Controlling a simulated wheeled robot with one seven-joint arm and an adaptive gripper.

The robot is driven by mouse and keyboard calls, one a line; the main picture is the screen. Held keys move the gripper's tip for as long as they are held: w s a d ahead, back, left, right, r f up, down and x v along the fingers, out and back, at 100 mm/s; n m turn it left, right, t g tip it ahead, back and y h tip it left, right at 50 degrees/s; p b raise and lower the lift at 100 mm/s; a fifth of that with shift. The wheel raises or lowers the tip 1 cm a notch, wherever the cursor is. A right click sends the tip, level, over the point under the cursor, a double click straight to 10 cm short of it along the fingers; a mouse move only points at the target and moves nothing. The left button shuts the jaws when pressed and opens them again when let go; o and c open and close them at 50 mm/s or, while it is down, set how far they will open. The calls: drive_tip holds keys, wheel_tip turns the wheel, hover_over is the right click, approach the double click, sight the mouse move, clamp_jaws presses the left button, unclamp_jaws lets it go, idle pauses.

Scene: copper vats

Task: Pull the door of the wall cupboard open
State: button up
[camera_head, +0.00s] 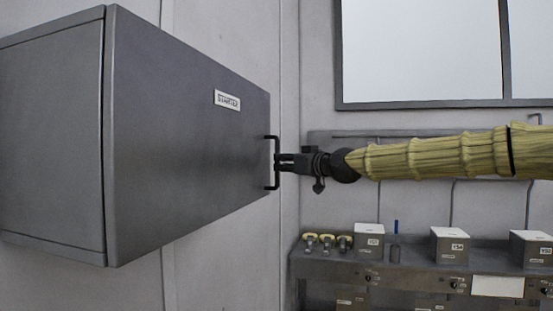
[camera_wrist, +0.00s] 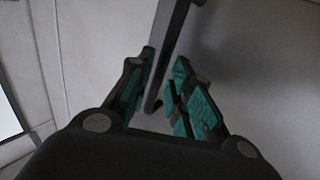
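The grey wall cupboard (camera_head: 52,130) hangs at the left in the head view. Its door (camera_head: 180,150) is a dark grey panel with a white label (camera_head: 227,100) and looks closed. A black bar handle (camera_head: 267,187) stands upright at the door's right edge. My gripper (camera_head: 280,162) is at the middle of this handle, reaching in from the right. In the wrist view, the handle bar (camera_wrist: 168,50) runs between my gripper's two teal-padded fingers (camera_wrist: 160,95). The fingers are apart, with a narrow gap visible beside the bar. Any contact is hard to judge.
A grey bench (camera_head: 420,277) with several labelled boxes (camera_head: 450,246) and yellow-topped items (camera_head: 327,242) stands below my arm at the right. A window (camera_head: 420,50) is in the wall above. The space in front of the door looks clear.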

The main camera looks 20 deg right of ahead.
sight(278, 162)
drive_tip(key=shift+p+x, duration=0.7)
drive_tip(key=shift+x, duration=1.2)
clamp_jaws()
